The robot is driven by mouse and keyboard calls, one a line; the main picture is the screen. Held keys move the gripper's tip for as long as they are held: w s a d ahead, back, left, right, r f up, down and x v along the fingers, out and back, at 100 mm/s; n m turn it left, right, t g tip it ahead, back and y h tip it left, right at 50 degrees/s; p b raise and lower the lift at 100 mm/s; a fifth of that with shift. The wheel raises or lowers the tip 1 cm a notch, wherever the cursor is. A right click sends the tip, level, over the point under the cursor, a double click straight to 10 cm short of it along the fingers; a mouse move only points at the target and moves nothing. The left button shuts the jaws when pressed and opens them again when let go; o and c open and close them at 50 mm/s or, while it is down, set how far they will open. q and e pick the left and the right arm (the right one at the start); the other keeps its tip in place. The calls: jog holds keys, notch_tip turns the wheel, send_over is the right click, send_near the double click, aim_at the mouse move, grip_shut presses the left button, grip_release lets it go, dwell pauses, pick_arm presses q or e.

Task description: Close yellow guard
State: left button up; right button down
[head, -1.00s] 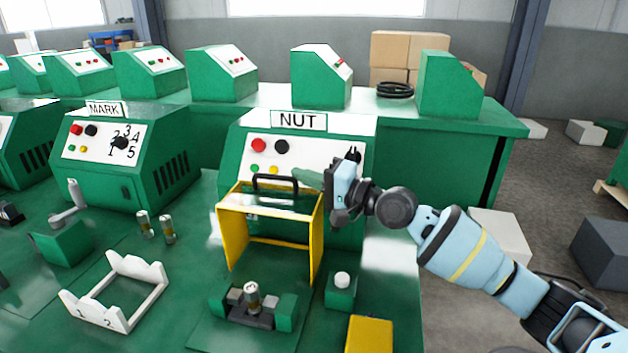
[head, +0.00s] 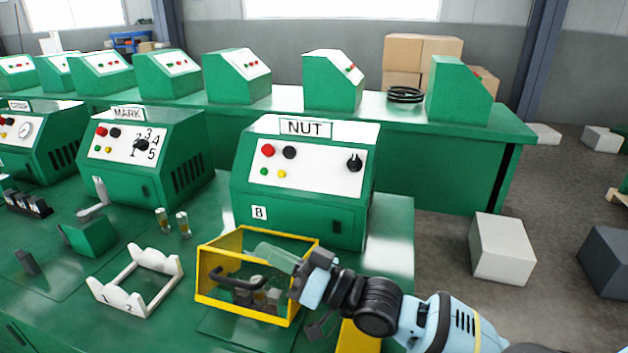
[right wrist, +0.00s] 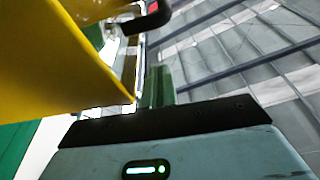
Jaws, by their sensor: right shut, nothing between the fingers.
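The yellow guard (head: 222,284), a yellow frame with clear panels and a black handle (head: 236,280), is down over the fixture in front of the NUT machine (head: 300,185). The parts inside (head: 258,296) show through its front panel. My right gripper (head: 272,256) is shut and empty, its green fingers over the guard's top near the right side. I cannot tell whether they touch it. In the right wrist view the yellow side plate (right wrist: 60,60) is close at the left, with the black handle (right wrist: 148,18) above. My left gripper is not in view.
A white numbered rack (head: 128,286) stands left of the guard, with small metal cylinders (head: 172,223) behind it. The MARK machine (head: 140,170) is at the left. A yellow block (head: 358,338) lies at the front right, partly behind my arm.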

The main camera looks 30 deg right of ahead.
jog(key=shift+s+a+f+n+y, duration=0.5)
jog(key=shift+s+a+f+n, duration=0.45)
jog(key=shift+a+f+n, duration=0.2)
jog(key=shift+s+a+f+n+g+b, duration=0.3)
jog(key=shift+s+a+f+n+b, duration=0.1)
jog(key=shift+f+n, duration=0.2)
jog(key=s+a+r+p, duration=0.1)
jog(key=s+a+r, duration=0.1)
jog(key=s, duration=0.5)
jog(key=s+a+r+p, duration=0.1)
jog(key=s+a+r, duration=0.1)
jog(key=s, duration=0.6)
jog(key=shift+a+r, duration=0.4)
jog(key=shift+r, duration=0.1)
jog(key=shift+s, duration=0.15)
